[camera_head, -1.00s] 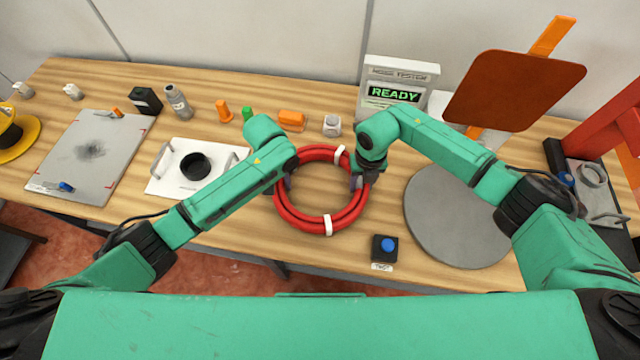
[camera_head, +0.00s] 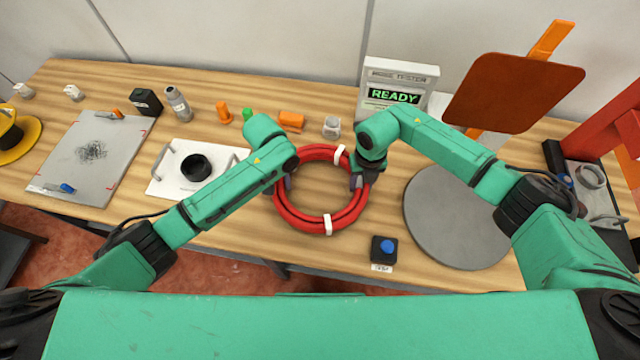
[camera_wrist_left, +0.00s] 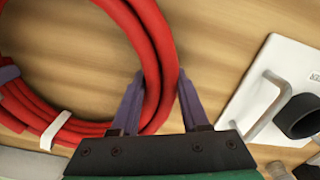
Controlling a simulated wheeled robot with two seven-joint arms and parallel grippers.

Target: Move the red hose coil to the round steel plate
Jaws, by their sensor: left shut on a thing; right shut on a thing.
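The red hose coil (camera_head: 293,215) with white ties lies in the middle of the wooden table in the head view. My left gripper (camera_head: 284,184) is shut on the coil's left side; in the left wrist view its purple fingers (camera_wrist_left: 160,98) straddle the red hose (camera_wrist_left: 150,35). My right gripper (camera_head: 357,181) is shut on the coil's right side. I cannot tell whether the coil is on the table or slightly above it. The round steel plate (camera_head: 455,225) is bare and grey, right of the coil, partly covered by my right arm.
A hose tester (camera_head: 396,92) reading READY stands behind. A black box with a blue button (camera_head: 384,250) sits between coil and plate at the front. A white tray (camera_head: 165,178) with a black cup is to the left. An orange-brown panel (camera_head: 515,90) rises behind the plate.

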